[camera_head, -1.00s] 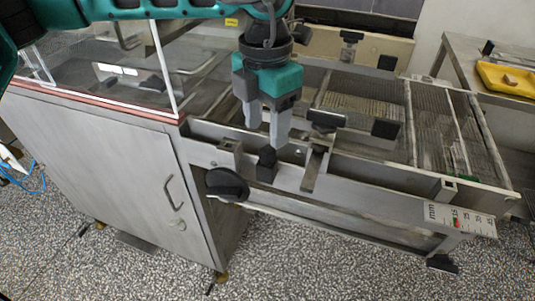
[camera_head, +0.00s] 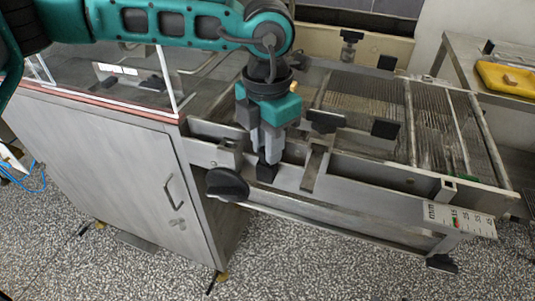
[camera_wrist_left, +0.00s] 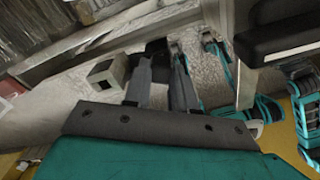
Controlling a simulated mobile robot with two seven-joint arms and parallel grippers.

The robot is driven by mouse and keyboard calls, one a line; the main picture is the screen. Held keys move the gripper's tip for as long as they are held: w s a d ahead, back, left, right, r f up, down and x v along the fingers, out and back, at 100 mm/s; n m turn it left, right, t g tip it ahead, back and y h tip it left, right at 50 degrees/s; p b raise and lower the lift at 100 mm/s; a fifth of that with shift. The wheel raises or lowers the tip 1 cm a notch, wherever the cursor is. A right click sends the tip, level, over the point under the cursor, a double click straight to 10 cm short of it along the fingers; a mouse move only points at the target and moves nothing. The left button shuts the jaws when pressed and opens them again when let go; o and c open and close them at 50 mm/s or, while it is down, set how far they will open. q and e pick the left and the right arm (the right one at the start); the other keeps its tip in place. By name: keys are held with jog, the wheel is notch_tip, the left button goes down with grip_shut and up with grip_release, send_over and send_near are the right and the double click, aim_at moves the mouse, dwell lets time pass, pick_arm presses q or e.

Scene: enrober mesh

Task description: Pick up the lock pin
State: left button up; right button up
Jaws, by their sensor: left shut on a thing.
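The lock pin, taken to be the small black piece (camera_head: 267,172), is upright at the front rail of the mesh conveyor frame. My left gripper (camera_head: 267,153) points down over it and is shut on its upper part, which the fingers partly hide. In the left wrist view the two grey fingers (camera_wrist_left: 160,90) reach towards a dark piece (camera_wrist_left: 156,48) between their tips. The pin's lower end is hidden in the rail. My right gripper is not seen in the head view.
A black round knob (camera_head: 227,184) sits on the frame left of the pin. A metal bracket (camera_head: 315,167) stands close on the right. The wire mesh (camera_head: 365,100) lies behind.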

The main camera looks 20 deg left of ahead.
pick_arm(q)
grip_shut()
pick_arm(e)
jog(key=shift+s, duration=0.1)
pick_arm(q)
notch_tip(320, 180, up, 26)
jog(key=p, duration=0.5)
jog(key=shift+f, duration=0.25)
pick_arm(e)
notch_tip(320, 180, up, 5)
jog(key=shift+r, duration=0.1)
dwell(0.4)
pick_arm(q)
jog(key=shift+f, duration=0.1)
